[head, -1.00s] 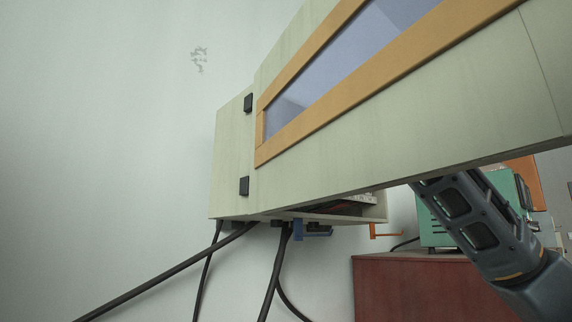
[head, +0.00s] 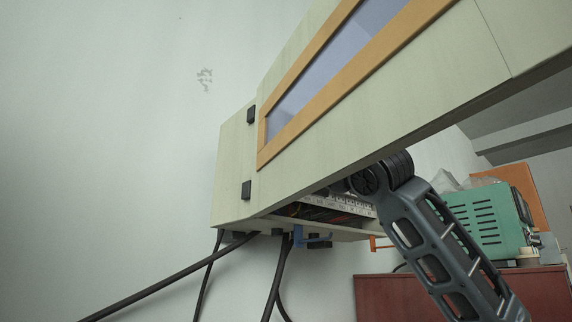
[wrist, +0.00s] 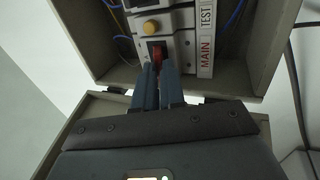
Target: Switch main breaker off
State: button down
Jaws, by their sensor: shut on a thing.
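In the wrist view the main breaker (wrist: 185,49) sits inside the open cabinet, with a red lever (wrist: 158,52) beside a white label reading MAIN in red (wrist: 206,57). My gripper (wrist: 158,72) points at the breaker. Its two blue-grey fingers are close together, shut on the red lever, and hide part of it. In the head view the cabinet (head: 232,168) has its big door (head: 380,140) swung out toward me. That door hides my gripper and the breaker; only my arm shows below it.
A TEST label (wrist: 207,14) and a yellow button (wrist: 151,27) sit near the lever. Black cables (head: 170,275) hang under the cabinet. A green device (head: 485,220) stands on a red-brown cabinet (head: 540,288) at the right.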

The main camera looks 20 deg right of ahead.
jog(key=c, duration=1.2)
grip_release()
jog(key=shift+b+v, duration=0.8)
jog(key=shift+v, duration=3.1)
